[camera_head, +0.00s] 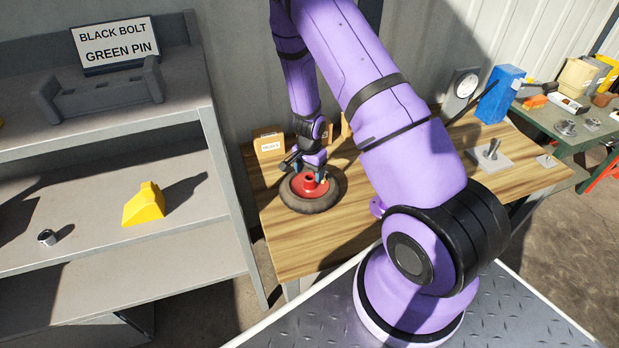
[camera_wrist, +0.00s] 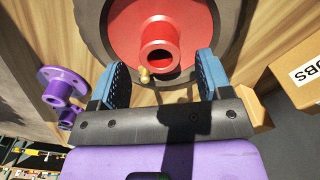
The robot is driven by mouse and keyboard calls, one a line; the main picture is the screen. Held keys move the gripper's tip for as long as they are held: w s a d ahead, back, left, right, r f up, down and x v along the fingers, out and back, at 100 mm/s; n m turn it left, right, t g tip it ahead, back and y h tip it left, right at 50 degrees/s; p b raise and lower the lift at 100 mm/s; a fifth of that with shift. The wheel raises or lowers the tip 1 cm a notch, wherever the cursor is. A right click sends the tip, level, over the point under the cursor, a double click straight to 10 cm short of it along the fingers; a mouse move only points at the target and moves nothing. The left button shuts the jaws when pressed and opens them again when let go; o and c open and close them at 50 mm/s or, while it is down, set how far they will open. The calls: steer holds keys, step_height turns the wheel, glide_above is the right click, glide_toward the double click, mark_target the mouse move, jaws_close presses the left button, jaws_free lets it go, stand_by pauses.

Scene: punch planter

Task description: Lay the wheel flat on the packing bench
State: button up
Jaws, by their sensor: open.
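The wheel (camera_head: 318,203), a black tyre around a red hub (camera_head: 310,184), lies flat on the wooden packing bench (camera_head: 300,245) in the head view. In the wrist view the red hub (camera_wrist: 165,35) shows its raised round collar, with the dark tyre (camera_wrist: 228,30) around it. A small brass valve (camera_wrist: 144,74) is by the collar. My gripper (camera_wrist: 160,68) is open, its blue fingers apart on either side of the collar; I cannot tell whether either finger touches it. The arm hides part of the wheel's far side in the head view.
Small cardboard boxes (camera_head: 268,142) stand behind the wheel. A grey plate with a peg (camera_head: 489,153) and a blue container (camera_head: 500,94) are farther right. Grey shelves (camera_head: 205,205) stand left. The bench front is clear.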

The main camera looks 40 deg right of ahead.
steer(key=s+a+r+n+t+y, duration=0.1)
steer(key=s+a+r+n, duration=0.15)
steer(key=r, duration=0.95)
steer(key=s+a+r+n+t+y, duration=0.15)
steer(key=a+r, duration=0.25)
steer(key=r, duration=0.7)
steer(key=s+a+r+n, duration=0.2)
steer(key=a+r+n, duration=0.1)
steer(key=r, duration=0.9)
steer(key=s+a+r+n+t+h, duration=0.1)
steer(key=s+r+n, duration=0.2)
steer(key=s+r, duration=0.3)
steer(key=s+a+r+n+t+h, duration=0.1)
steer(key=s+r+n, duration=0.3)
steer(key=s, duration=1)
step_height(320, 180, up, 3)
steer(key=shift+s+a+r+t, duration=0.2)
steer(key=shift+s+a+t, duration=0.15)
steer(key=shift+s+a, duration=0.1)
steer(key=shift+w+h, duration=0.1)
steer(key=shift+h, duration=0.15)
steer(key=shift+c, duration=0.3)
